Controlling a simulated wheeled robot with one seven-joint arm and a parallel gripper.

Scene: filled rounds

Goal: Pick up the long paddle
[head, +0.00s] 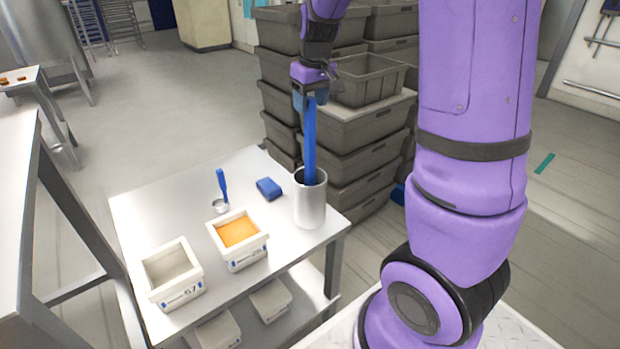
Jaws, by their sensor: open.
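The long paddle (309,150) is a blue flat bar standing nearly upright in a grey metal cylinder (311,207) at the right end of the metal table. Its lower end is hidden inside the cylinder. My gripper (308,103) is above the cylinder, pointing down, with its fingers at the paddle's upper end. The fingers are open. The picture is too small to tell whether they touch the paddle.
On the table (140,211) are a blue block (269,188), a small cup with a blue-handled tool (222,186), a white bin of orange contents (239,249) and an empty-looking white bin (174,284). Stacked grey crates (362,132) stand close behind the cylinder.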

